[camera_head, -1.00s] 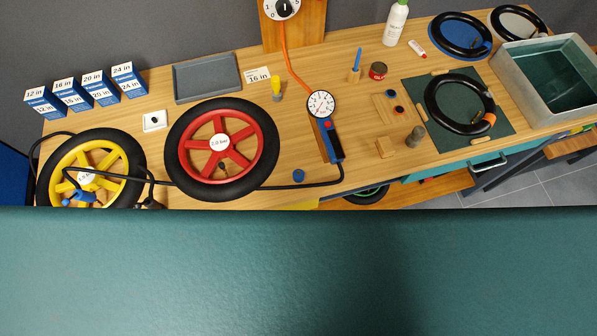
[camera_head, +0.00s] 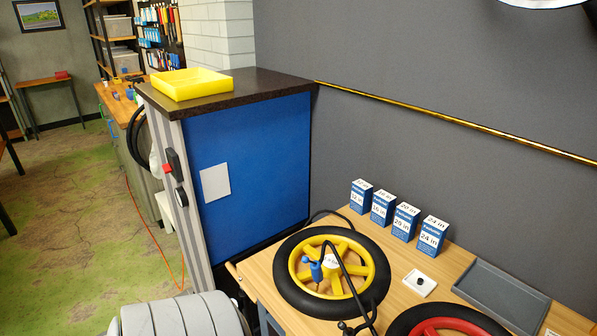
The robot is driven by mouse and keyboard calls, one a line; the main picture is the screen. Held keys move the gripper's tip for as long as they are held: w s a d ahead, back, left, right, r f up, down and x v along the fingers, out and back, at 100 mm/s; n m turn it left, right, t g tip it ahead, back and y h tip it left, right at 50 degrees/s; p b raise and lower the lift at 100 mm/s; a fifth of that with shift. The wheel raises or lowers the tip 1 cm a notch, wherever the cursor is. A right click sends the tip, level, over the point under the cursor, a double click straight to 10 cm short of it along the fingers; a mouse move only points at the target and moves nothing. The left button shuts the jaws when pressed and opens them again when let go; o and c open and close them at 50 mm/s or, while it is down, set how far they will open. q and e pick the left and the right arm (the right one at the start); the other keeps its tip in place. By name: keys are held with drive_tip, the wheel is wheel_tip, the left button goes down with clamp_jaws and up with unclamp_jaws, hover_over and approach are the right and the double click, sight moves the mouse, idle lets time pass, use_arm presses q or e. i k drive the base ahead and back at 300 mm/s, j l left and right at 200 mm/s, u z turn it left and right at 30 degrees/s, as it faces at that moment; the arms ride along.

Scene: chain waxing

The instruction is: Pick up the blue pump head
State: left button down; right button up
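The blue pump head (camera_head: 316,270) is at the yellow-spoked wheel (camera_head: 372,262), on the left side of its hub. A black hose (camera_head: 345,268) arches over the wheel beside it. I cannot tell whether the pump head is fixed to the wheel or only rests on it. The wheel lies flat on the wooden workbench (camera_head: 408,297). Neither of my grippers is in view.
Several blue-and-white boxes (camera_head: 406,222) line the back of the bench. A grey tray (camera_head: 500,296) and a red wheel (camera_head: 445,322) are at the right. A blue cabinet (camera_head: 255,160) with a yellow tray (camera_head: 190,84) stands left of the bench. Green floor (camera_head: 75,220) is open at far left.

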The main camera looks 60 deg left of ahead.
sight(317, 275)
drive_tip(key=k+j+u, duration=0.1)
drive_tip(key=u, duration=0.25)
drive_tip(key=k+j+u, duration=0.1)
drive_tip(key=j+u, duration=0.5)
drive_tip(key=u, duration=0.15)
drive_tip(key=k, duration=0.05)
